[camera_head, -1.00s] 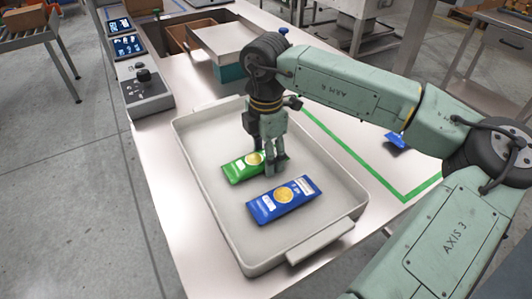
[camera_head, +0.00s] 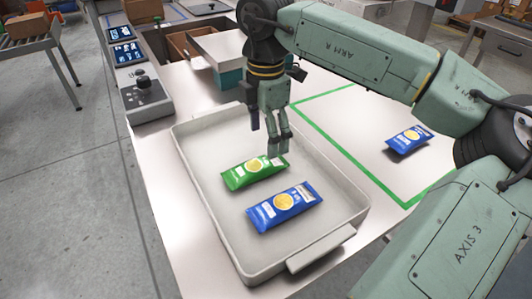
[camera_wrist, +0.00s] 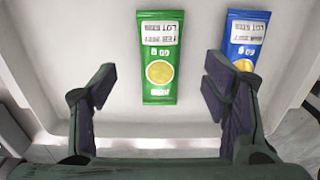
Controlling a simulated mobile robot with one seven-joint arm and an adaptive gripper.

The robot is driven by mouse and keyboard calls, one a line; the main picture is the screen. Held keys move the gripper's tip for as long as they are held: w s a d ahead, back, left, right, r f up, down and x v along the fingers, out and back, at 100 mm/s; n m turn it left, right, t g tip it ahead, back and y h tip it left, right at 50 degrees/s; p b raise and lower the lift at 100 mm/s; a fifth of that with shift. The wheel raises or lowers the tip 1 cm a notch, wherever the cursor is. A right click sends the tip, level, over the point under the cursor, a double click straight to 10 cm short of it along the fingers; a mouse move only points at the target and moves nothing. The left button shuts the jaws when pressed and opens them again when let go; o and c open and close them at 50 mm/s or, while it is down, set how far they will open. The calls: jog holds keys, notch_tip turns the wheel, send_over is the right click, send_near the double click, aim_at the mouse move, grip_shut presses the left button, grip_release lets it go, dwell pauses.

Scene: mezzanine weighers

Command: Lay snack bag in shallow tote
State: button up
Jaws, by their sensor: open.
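A green snack bag (camera_head: 255,172) lies flat in the shallow tote (camera_head: 205,218). A blue snack bag (camera_head: 284,206) lies beside it in the same tote, nearer the front. My gripper (camera_head: 271,148) is above the tote, just behind the green bag, open and empty. In the wrist view my gripper's fingers (camera_wrist: 165,100) are spread wide, with the green bag (camera_wrist: 160,58) between and beyond them. The blue bag (camera_wrist: 246,40) is partly behind the right finger there. Another blue bag (camera_head: 409,139) lies on the table inside the green tape outline, right of the tote.
Green tape (camera_head: 345,152) marks a mostly clear area right of the tote. A control box with a joystick (camera_head: 148,95) stands at the table's left edge. A teal-sided box (camera_head: 228,76) and an open wooden drawer (camera_head: 185,45) are behind the tote.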

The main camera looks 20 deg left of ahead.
aim_at(266, 160)
jog(key=shift+r, duration=2.1)
